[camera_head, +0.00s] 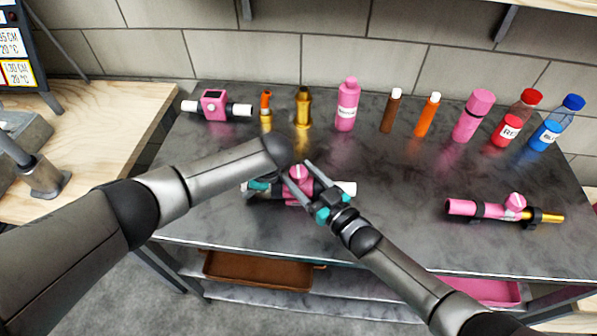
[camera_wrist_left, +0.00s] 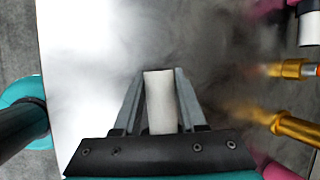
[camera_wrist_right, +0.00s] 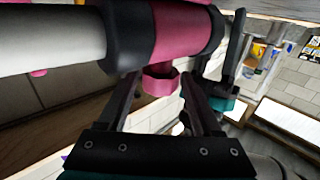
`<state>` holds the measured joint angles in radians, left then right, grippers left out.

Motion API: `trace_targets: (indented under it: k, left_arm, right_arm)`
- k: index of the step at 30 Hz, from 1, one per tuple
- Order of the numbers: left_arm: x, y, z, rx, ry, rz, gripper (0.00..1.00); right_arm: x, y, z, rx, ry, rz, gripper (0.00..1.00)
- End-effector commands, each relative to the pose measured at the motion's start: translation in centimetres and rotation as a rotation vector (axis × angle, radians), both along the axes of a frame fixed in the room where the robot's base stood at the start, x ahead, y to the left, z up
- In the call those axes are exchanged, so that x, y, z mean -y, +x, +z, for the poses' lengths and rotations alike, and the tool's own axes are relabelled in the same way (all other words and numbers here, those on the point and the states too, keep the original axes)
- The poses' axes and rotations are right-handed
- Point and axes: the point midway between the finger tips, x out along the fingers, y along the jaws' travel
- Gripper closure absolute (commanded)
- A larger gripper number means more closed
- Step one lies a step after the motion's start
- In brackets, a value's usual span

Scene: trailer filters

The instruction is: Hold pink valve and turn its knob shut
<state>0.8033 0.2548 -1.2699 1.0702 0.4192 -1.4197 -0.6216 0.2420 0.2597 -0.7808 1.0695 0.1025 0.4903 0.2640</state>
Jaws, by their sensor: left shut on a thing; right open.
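The pink valve (camera_head: 296,194), with white pipe ends and dark collars, lies across the middle of the grey table. Its round pink knob (camera_head: 298,171) points up. My left gripper (camera_head: 258,186) is shut on the valve's left white pipe end (camera_wrist_left: 159,100), partly hidden by my left arm. My right gripper (camera_head: 297,174) reaches in from the right, open, with its fingers on either side of the knob. In the right wrist view the knob (camera_wrist_right: 160,82) sits between the fingertips, under the pink body (camera_wrist_right: 182,30); I cannot tell whether they touch.
A second pink valve (camera_head: 488,209) with a gold tube lies at the right. A pink meter on a white pipe (camera_head: 213,104), brass fittings (camera_head: 303,107) and several bottles (camera_head: 347,104) line the back. The table is clear between the right gripper and the second valve.

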Motion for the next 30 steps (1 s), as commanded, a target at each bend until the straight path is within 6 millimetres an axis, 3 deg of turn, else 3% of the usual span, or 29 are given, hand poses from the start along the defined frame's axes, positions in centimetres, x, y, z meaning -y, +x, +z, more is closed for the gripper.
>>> trace_targets:
  k: [14, 30]
  left_arm:
    - [0.00, 0.03, 0.03, 0.001, 0.000, 0.001, 1.00]
    - [-0.02, 0.03, 0.03, 0.001, 0.000, 0.001, 1.00]
  right_arm:
    - [-0.61, 0.68, 0.03, 0.001, -0.001, 0.001, 0.35]
    - [-0.57, 0.65, 0.01, 0.001, -0.001, 0.001, 0.95]
